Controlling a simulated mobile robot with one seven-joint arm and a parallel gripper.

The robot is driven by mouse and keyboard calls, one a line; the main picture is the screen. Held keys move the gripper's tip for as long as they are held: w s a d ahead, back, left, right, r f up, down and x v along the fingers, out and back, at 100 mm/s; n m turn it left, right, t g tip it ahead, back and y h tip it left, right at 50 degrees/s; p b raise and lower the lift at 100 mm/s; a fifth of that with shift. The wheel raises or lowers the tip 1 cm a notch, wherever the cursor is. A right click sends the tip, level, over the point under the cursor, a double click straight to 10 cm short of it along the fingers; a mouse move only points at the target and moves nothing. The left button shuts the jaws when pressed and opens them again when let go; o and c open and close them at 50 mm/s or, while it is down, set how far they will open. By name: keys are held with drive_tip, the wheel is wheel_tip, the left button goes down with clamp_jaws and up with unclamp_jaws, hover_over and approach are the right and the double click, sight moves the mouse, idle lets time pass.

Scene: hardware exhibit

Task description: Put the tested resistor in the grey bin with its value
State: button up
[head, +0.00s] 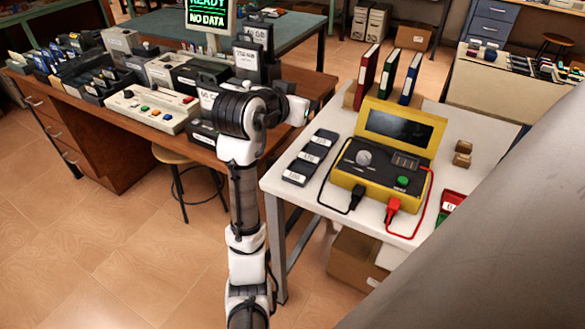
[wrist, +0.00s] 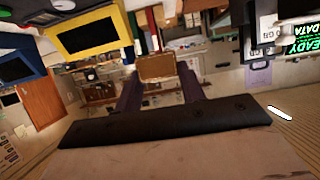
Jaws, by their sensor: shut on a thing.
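In the wrist view my gripper (wrist: 158,82) is shut on a small brown block (wrist: 155,66), which looks like the resistor; no value can be read on it. In the head view the end of my arm (head: 296,108) is raised left of the tester, and the held block is hidden. The dark grey bin row (head: 311,157) has several labelled compartments and lies on the white table, left of the tester; the labels are too small to read. The yellow tester (head: 385,165) has a dark screen, a green button and black and red clips.
A red bin (head: 451,203) stands at the table's right side. Binders (head: 389,75) stand behind the tester. A wooden desk (head: 75,110) with devices is at left. The white table's front left corner (head: 285,187) is bare.

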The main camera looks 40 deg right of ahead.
wheel_tip(320, 180, down, 18)
idle(0.5)
drive_tip(key=shift+s+f, duration=0.1)
drive_tip(key=shift+f, duration=0.5)
drive_tip(key=o, duration=1)
drive_tip(key=shift+f, duration=0.2)
drive_tip(key=shift+c, duration=0.2)
drive_tip(key=shift+r, duration=0.6)
drive_tip(key=v, duration=1.2)
drive_tip(key=shift+r+b, duration=0.2)
drive_tip(key=shift+b, duration=0.2)
